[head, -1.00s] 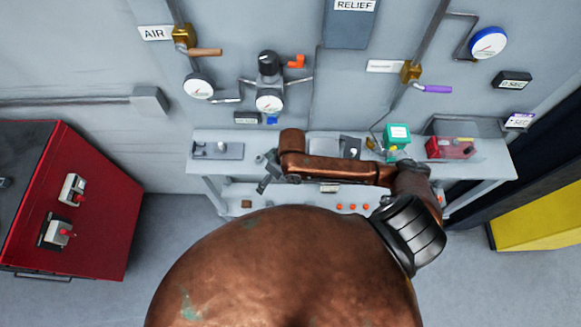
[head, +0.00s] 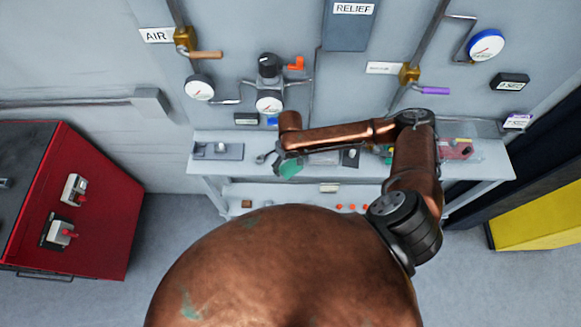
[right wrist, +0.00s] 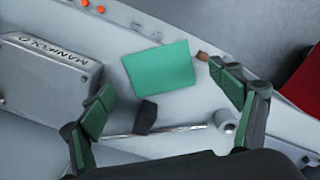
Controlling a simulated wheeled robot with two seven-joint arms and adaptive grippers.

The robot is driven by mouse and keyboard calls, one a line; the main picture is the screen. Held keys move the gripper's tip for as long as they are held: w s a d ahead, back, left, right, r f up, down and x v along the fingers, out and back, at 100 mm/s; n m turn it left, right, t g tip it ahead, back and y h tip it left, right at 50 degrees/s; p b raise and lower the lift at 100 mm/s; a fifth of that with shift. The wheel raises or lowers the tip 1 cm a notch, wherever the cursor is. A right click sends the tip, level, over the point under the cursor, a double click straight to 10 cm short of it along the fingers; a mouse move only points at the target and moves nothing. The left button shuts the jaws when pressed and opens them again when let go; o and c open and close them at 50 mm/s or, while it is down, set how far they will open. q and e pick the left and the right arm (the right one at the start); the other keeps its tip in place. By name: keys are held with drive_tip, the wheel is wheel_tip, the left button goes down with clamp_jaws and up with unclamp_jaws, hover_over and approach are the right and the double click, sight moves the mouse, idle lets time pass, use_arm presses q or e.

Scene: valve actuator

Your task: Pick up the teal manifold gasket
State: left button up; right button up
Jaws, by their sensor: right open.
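The teal manifold gasket (right wrist: 158,68) is a flat, roughly rectangular sheet in the right wrist view, lying on the pale bench top. In the head view part of it (head: 290,169) shows just below my right forearm. My right gripper (right wrist: 160,84) is open, with its green-padded fingers spread on either side of the gasket's lower part and nothing held between them. Whether the fingertips touch the bench I cannot tell. In the head view the right gripper (head: 267,158) is small and partly hidden by the wrist. My left gripper is not in view.
A grey box marked MANIFOLD (right wrist: 50,82) stands left of the gripper in the right wrist view. A dark block (right wrist: 145,117), a thin rod (right wrist: 155,131) and a pale cylinder (right wrist: 226,122) lie near the fingers. A red cabinet (head: 75,205) stands left of the bench (head: 215,172).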

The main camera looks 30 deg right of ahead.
drive_tip(key=shift+f, duration=0.75)
drive_tip(key=shift+f+p, duration=0.25)
drive_tip(key=shift+p, duration=0.15)
drive_tip(key=shift+c, duration=0.4)
drive_tip(key=c, duration=1.2)
drive_tip(key=shift+o, duration=0.2)
